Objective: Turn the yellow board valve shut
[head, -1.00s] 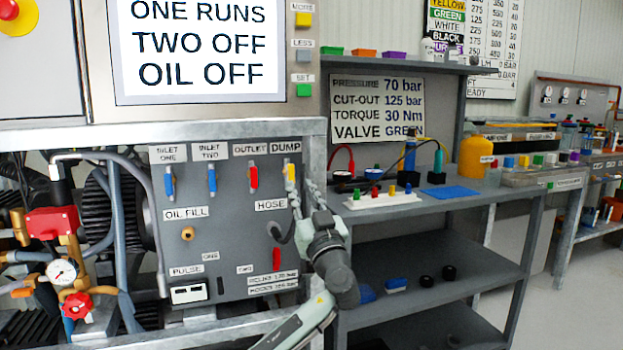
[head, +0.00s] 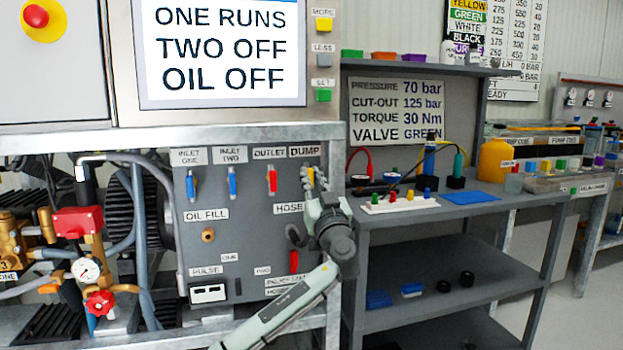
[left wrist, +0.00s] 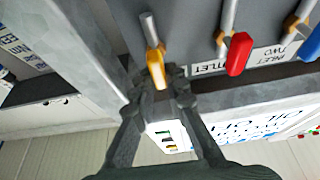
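The yellow board valve (head: 311,174) is a short lever under the DUMP label on the grey panel (head: 240,255). It hangs about straight down, like the other levers. In the left wrist view the yellow lever (left wrist: 155,70) sits between the fingertips of my left gripper (left wrist: 160,82). The fingers stand apart on either side of it, and I see some gap. In the head view my left gripper (head: 314,188) covers the lower part of the lever. My right gripper is not in view.
The red OUTLET lever (head: 272,180) is close on the left; it also shows in the left wrist view (left wrist: 239,54). Blue inlet levers (head: 232,181) hang further left. The metal frame post (head: 334,165) stands just right of the yellow lever. A grey shelf bench (head: 440,212) is to the right.

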